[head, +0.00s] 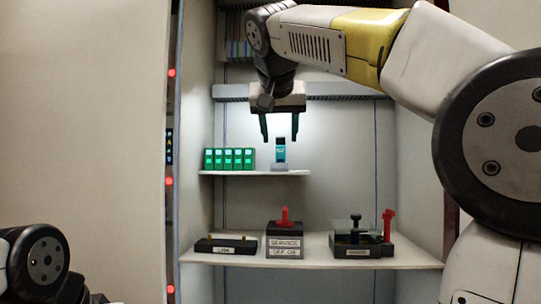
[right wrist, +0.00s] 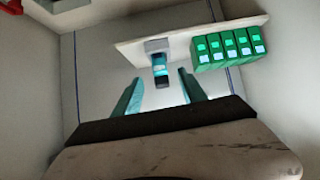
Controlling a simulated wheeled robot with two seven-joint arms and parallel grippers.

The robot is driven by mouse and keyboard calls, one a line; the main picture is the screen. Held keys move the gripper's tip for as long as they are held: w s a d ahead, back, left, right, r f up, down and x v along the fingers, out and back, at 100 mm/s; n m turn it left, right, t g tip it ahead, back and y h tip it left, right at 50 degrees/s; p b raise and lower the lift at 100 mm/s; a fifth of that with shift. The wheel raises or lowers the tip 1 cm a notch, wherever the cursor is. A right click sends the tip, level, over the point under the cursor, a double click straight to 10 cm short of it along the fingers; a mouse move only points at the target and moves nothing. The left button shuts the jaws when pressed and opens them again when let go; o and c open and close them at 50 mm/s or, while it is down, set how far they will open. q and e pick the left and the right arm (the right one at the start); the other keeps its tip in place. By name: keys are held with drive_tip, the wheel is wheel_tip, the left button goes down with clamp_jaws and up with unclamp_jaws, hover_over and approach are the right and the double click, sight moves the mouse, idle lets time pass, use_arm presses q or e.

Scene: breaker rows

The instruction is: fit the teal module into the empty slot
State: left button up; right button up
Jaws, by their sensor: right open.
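The teal module (head: 281,153) stands upright in a small grey holder (head: 282,167) on the upper shelf. It has a dark top end and a lighter label. My right gripper (head: 280,139) is above it, open and empty, fingers pointing down. In the right wrist view the module (right wrist: 160,66) shows between the two fingers (right wrist: 160,77), apart from both. I cannot make out the empty slot; my right arm covers part of the cabinet's upper row (head: 237,50). My left arm shows at the lower left, but its gripper is out of view.
Several green modules (head: 229,159) stand in a row left of the teal one on the upper shelf (head: 245,173). The lower shelf (head: 310,258) holds a black block (head: 226,245), a red-knobbed box (head: 285,240) and a black-handled unit (head: 356,243). Cabinet walls flank both sides.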

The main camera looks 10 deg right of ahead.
sight(281, 145)
drive_tip(key=shift+w+d+r, duration=0.1)
drive_tip(key=shift+w+r, duration=0.25)
drive_tip(key=shift+r, duration=0.25)
drive_tip(key=shift+w+d, duration=0.1)
drive_tip(key=shift+w, duration=0.15)
drive_tip(key=x, duration=0.7)
drive_tip(key=shift+w+d+r, duration=0.1)
drive_tip(key=shift+w+r, duration=0.05)
drive_tip(key=shift+w, duration=0.1)
clamp_jaws()
